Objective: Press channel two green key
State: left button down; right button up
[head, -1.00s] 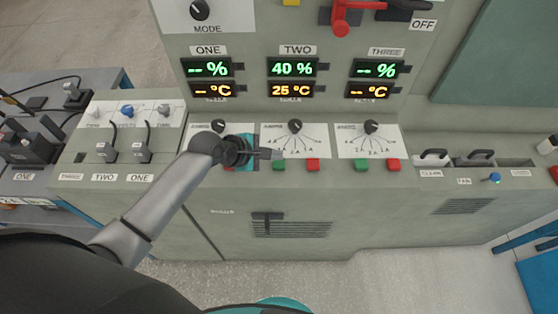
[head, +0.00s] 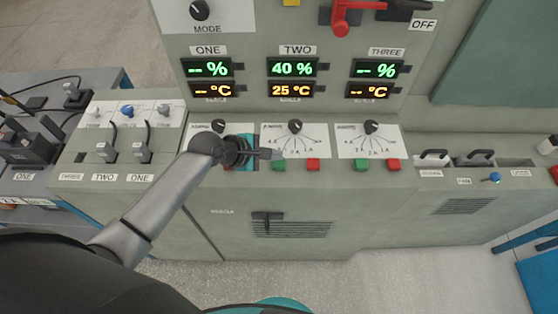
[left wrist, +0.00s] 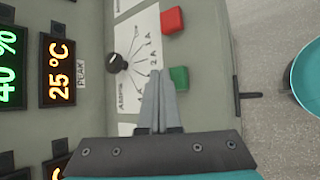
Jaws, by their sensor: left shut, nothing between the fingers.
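The channel two green key (head: 278,165) sits on the sloped panel under the TWO displays, left of the channel two red key (head: 313,165). In the left wrist view the green key (left wrist: 180,78) lies just beyond the fingertips and the red key (left wrist: 172,21) is farther off. My left gripper (head: 276,154) is shut and empty, its fingertips at or just above the green key's upper edge. I cannot tell whether they touch it. The fingers also show in the left wrist view (left wrist: 160,76). My right gripper is not in view.
The channel two dial (head: 295,126) stands above the keys. The TWO displays (head: 292,68) read 40 % and 25 °C. Channel three has its own green key (head: 361,165) and red key (head: 393,165). My left arm covers most of channel one's keys.

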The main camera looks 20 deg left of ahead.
aim_at(275, 165)
pick_arm(q)
jog(key=shift+f, duration=0.1)
jog(key=shift+f, duration=0.3)
jog(key=shift+f, duration=0.45)
dwell(0.7)
jog(key=shift+r+p, duration=0.85)
jog(key=shift+p, duration=0.3)
notch_tip(275, 165, up, 5)
jog(key=p, duration=0.6)
jog(key=shift+s+d, duration=0.1)
dwell(0.4)
